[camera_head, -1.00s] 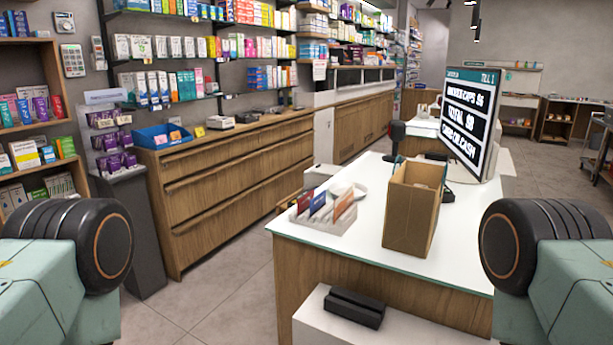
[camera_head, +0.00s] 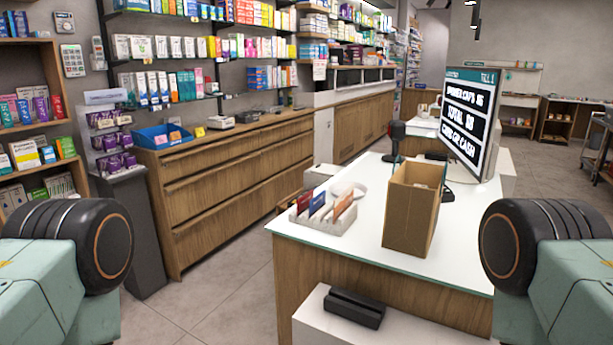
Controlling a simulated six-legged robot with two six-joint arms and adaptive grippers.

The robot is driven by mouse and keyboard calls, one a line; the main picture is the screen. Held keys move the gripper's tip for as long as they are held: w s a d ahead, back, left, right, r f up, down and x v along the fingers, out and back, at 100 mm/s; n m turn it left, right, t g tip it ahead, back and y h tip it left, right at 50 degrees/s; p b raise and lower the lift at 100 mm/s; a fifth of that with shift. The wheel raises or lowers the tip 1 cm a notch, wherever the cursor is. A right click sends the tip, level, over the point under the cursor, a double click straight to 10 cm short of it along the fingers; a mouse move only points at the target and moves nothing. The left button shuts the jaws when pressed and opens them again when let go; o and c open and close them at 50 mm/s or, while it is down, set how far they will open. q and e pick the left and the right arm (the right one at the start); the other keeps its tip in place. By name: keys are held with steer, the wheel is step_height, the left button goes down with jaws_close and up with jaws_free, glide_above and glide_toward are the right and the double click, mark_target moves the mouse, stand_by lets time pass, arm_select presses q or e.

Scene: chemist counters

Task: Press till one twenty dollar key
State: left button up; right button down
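The till one screen (camera_head: 468,118) stands at the back right of the white counter (camera_head: 345,252). It is a tilted display with a teal header reading TILL 1 and black panels with white text, including a total and card or cash. No twenty dollar key can be made out; a keypad may be hidden behind the cardboard box. My two arms show only as large rounded joints at the left and right picture edges. Neither gripper is in view.
An open cardboard box (camera_head: 411,212) stands on the counter before the screen. A white card rack (camera_head: 323,222) is left of it. A black device (camera_head: 354,306) lies on a lower white ledge in front. A wooden drawer cabinet (camera_head: 230,185) stands at left, with floor between.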

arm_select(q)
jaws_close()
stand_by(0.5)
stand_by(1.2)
